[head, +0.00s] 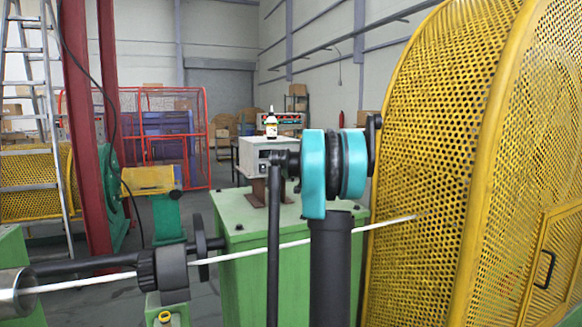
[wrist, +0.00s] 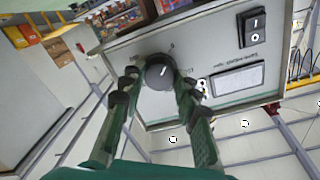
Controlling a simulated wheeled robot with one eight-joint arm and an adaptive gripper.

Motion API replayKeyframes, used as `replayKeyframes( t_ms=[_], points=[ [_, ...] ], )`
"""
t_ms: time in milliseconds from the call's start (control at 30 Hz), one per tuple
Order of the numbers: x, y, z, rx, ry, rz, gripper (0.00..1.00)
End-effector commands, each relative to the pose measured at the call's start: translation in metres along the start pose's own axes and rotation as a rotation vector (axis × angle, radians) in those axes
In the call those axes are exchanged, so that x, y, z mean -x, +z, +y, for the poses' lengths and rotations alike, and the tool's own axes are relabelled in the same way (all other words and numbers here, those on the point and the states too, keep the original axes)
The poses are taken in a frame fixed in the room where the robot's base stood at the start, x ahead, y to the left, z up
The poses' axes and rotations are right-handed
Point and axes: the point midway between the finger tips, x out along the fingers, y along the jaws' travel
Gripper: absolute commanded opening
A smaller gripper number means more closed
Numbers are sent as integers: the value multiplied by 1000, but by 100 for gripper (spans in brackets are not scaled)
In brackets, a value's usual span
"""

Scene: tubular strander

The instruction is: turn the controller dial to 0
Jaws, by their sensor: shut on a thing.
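The controller (head: 262,154) is a pale grey box on a brown stand on the green machine housing in the head view. In the wrist view its face (wrist: 215,62) fills the upper middle, tilted. The dark round dial (wrist: 158,78) sits on that face, with a short white pointer line on it. Small marks stand around the dial, too small to read surely. My gripper (wrist: 160,82) has its two green-and-black fingers on either side of the dial, closed on it. In the head view my arm stands in front and the gripper cannot be made out.
A small bottle (head: 271,124) stands on top of the controller. A black rocker switch (wrist: 252,27) and a pale label plate (wrist: 237,79) are right of the dial. A yellow perforated guard (head: 430,150) rises close on the right. A white strand (head: 300,242) crosses low in front.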

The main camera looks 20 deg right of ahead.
Motion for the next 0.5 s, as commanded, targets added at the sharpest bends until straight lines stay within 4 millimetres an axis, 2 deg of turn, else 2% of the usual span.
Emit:
replayKeyframes(
  t_ms=[67, 100, 233, 500],
  points=[
    [0, 1, 0, 2, 0, -1, 2],
    [0, 1, 0, 2, 0, -1, 36],
    [0, 1, 0, 1, 0, -1, 52],
    [0, 0, 0, 0, 0, 0, 52]
  ],
)
